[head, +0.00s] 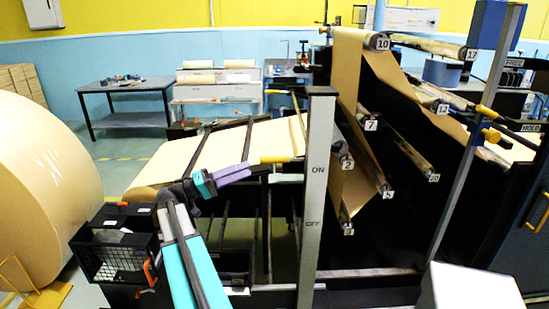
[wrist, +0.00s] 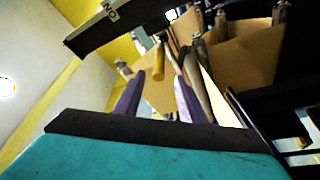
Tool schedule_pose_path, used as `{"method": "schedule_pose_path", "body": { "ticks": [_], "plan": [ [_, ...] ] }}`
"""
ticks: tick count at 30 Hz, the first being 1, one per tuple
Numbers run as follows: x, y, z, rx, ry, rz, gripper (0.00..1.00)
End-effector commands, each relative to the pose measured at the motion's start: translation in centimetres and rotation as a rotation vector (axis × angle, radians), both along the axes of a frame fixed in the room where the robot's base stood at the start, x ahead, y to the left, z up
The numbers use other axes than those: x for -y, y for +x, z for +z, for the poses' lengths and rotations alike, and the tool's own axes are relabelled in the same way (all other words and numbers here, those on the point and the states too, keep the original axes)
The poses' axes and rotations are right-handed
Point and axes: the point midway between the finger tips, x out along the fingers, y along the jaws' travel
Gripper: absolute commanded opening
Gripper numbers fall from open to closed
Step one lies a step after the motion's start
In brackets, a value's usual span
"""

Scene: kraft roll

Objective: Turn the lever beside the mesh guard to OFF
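A lever with a yellow handle (head: 276,159) stands just left of a grey post (head: 318,130) marked ON above and OFF below. The handle lies nearly level, close to the height of ON. My gripper (head: 240,173) has purple fingers and is just left of the handle, pointing at it. In the wrist view the fingers of my gripper (wrist: 160,82) are apart, with a yellow handle (wrist: 158,62) showing in the gap between them, seemingly beyond the tips. Contact cannot be told. A black mesh box (head: 112,264), perhaps the guard, is at lower left.
An orange handle (head: 150,274) is at the mesh box's right side. A large paper roll (head: 40,190) stands at left. Rollers with a brown paper web (head: 352,110) fill the middle right. A grey-blue diagonal post (head: 465,170) and a white box (head: 468,290) are at right.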

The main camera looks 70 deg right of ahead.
Motion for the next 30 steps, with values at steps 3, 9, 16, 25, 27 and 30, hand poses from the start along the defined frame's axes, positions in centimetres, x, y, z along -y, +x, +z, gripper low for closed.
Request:
{"method": "schedule_pose_path", "body": {
  "ticks": [3,9,16,25,27,30],
  "plan": [
    [1.0,-1.3,0.6,0.000,0.000,-0.002,0.37],
    [2.8,-3.4,1.2,-0.001,0.001,-0.003,0.37],
    [4.9,-5.8,1.9,0.000,0.000,-0.001,0.37],
    [7.0,-8.2,2.5,-0.001,0.001,0.000,0.37],
    [7.2,-8.5,2.6,0.000,0.000,0.001,0.37],
    [7.4,-8.7,2.5,0.000,0.000,0.001,0.37]
  ]
}}
